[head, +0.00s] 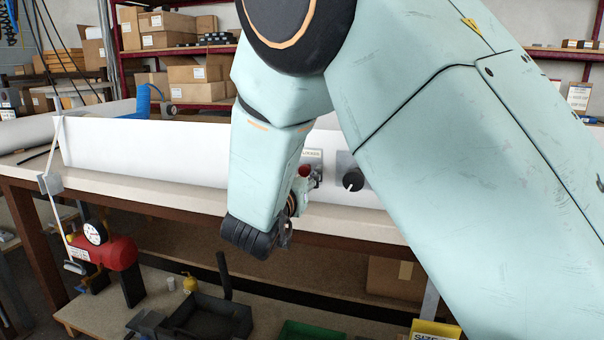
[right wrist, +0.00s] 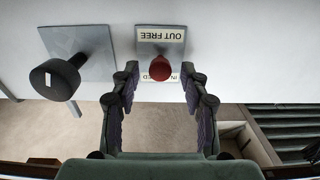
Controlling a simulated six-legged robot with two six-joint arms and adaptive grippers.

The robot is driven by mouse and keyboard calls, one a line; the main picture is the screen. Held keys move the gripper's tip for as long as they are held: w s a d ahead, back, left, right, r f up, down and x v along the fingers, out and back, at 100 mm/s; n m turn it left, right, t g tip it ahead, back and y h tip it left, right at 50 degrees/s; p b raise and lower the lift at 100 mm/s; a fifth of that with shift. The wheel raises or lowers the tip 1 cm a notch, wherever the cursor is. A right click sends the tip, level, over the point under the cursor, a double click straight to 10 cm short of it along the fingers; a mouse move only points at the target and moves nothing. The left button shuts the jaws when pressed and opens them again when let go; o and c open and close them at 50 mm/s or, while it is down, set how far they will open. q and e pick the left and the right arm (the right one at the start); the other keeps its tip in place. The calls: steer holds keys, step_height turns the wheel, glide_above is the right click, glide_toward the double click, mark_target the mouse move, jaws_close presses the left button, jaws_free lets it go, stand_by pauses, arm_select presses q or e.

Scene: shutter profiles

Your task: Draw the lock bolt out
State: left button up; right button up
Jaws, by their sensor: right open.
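The lock bolt shows as a red knob (head: 304,171) on a small plate on the front of the long white profile (head: 140,147). In the right wrist view the red knob (right wrist: 160,68) sits on a grey plate with labels; "OUT FREE" reads upside down and the other label is partly hidden by the knob. My right gripper (right wrist: 160,78) is open, its two fingers on either side of the knob with a gap showing at each side. In the head view my right gripper (head: 291,211) is mostly hidden behind its wrist. My left gripper is not in view.
A black knob (head: 353,180) on a square grey plate stands beside the bolt; it also shows in the right wrist view (right wrist: 55,80). A light workbench (head: 120,190) carries the profile. Below are a red tank with a gauge (head: 105,250) and a dark tray (head: 215,312).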

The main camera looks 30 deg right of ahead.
steer(key=shift+s+a, duration=0.1)
steer(key=shift+f, duration=0.1)
steer(key=c, duration=0.5)
jaws_close()
